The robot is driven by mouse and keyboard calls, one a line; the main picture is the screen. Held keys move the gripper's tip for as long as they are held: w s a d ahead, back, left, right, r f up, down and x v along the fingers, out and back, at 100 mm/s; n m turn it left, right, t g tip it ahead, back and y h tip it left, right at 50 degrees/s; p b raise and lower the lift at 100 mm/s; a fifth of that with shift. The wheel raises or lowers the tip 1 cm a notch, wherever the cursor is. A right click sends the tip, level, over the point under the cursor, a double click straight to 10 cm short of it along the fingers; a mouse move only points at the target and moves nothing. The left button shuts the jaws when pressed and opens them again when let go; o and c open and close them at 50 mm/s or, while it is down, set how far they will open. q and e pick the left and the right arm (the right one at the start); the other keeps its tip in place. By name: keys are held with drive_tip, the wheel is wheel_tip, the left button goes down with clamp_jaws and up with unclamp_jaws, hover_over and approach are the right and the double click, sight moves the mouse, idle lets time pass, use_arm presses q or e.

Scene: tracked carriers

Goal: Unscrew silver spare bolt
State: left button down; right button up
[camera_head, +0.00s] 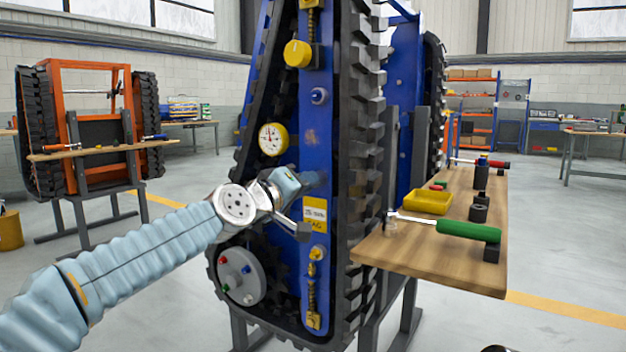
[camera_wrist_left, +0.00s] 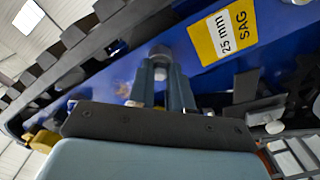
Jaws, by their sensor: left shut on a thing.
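The silver bolt (camera_wrist_left: 160,70) shows in the left wrist view at the blue side plate (camera_wrist_left: 208,80), between my fingertips. My left gripper (camera_wrist_left: 164,86) is shut on it, one finger on each side. In the head view my left gripper (camera_head: 312,180) reaches the blue plate (camera_head: 317,140) just above the yellow 25 mm SAG label (camera_head: 314,213). The bolt is hidden there behind the gripper. How far it stands out from the plate I cannot tell. My right gripper is not in view.
A gauge (camera_head: 273,139) and a yellow knob (camera_head: 297,54) sit above my gripper, a grey disc with coloured caps (camera_head: 241,277) below. The black track (camera_head: 366,150) stands close on the right. A wooden shelf (camera_head: 430,262) holds a yellow tray (camera_head: 427,201) and a green-handled tool (camera_head: 467,231).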

use_arm(q)
drive_tip(key=n+p, duration=0.2)
drive_tip(key=n, duration=0.7)
drive_tip(key=shift+n, duration=0.4)
drive_tip(key=n+p, duration=0.1)
drive_tip(key=n, duration=0.8)
drive_tip(key=shift+n, duration=0.4)
drive_tip(key=c, duration=1.2)
unclamp_jaws()
